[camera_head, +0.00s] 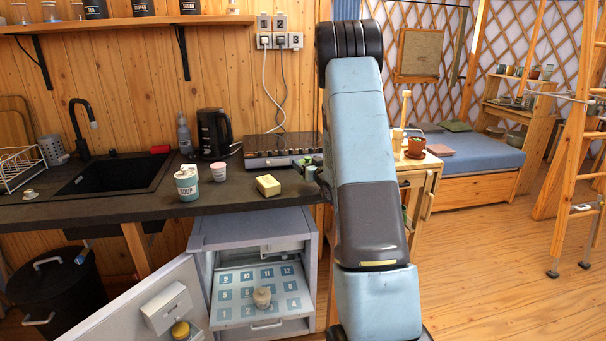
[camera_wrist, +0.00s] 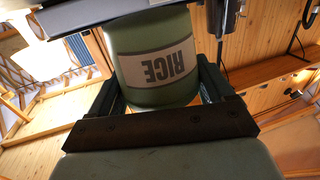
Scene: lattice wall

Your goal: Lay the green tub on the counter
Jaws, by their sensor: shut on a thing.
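The green tub (camera_wrist: 150,35) fills the upper middle of the wrist view. It is pale green with a white label reading RICE, upside down in that picture. My gripper (camera_wrist: 160,88) has a finger on each side of the tub and is shut on it. The tub's top end in that picture is cut off or covered. In the head view my arm hides most of the gripper and tub; only small greenish and dark parts show at the arm's left edge, too small to tell apart. The dark counter (camera_head: 120,208) runs along the wall left of my arm.
A sink (camera_head: 115,175) is at left. Below, the fridge (camera_head: 252,231) is open. Counter between cup and block is bare.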

